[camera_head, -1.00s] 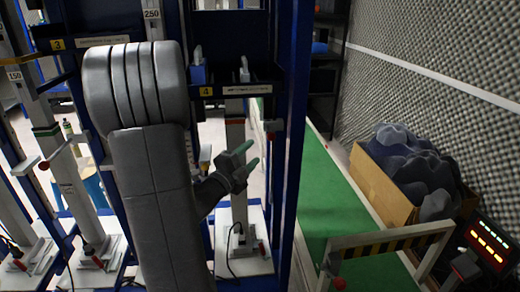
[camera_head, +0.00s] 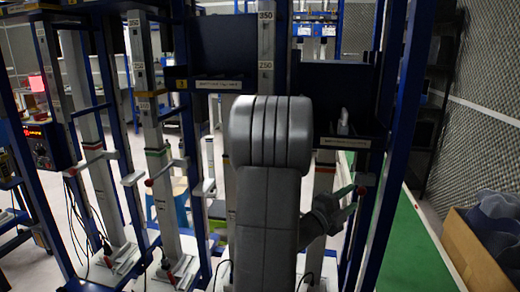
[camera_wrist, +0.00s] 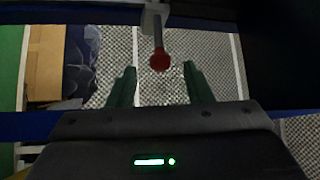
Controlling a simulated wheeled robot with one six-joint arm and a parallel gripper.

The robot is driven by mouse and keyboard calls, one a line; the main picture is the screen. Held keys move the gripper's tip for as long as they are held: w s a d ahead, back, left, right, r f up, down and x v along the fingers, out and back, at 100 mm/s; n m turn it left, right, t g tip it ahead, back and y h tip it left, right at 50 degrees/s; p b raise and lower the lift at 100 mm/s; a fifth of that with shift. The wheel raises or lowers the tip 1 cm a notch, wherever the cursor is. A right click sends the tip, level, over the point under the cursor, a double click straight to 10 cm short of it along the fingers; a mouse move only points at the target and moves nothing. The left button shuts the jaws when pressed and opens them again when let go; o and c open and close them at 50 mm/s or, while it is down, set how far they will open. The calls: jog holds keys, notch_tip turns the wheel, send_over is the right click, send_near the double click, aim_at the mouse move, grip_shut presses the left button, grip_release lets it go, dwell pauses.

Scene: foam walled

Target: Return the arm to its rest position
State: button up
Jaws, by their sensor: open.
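My gripper (camera_head: 346,204) is at the lower right of my grey arm in the head view, in front of the blue rack. Its two green fingers are apart and nothing shows between them. In the wrist view my gripper (camera_wrist: 157,87) is open too, with a red-tipped rod (camera_wrist: 159,60) beyond and above the fingertips. I cannot tell how far the rod is from the fingers. My arm rises in the middle of the head view and hides part of the rack behind it.
Blue rack posts (camera_head: 385,130) stand close to the right of my gripper. Several upright columns (camera_head: 160,170) stand to the left. A green floor strip (camera_head: 408,250) and a cardboard box (camera_head: 472,250) of dark foam lie at the right, by the textured wall (camera_head: 480,150).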

aim_at(359, 194)
jog(key=x, duration=0.2)
jog(key=p+x, duration=0.1)
jog(key=x, duration=0.4)
jog(key=shift+s+d+p, duration=0.2)
jog(key=shift+s+p, duration=0.05)
jog(key=shift+p, duration=0.05)
jog(key=shift+w, duration=0.1)
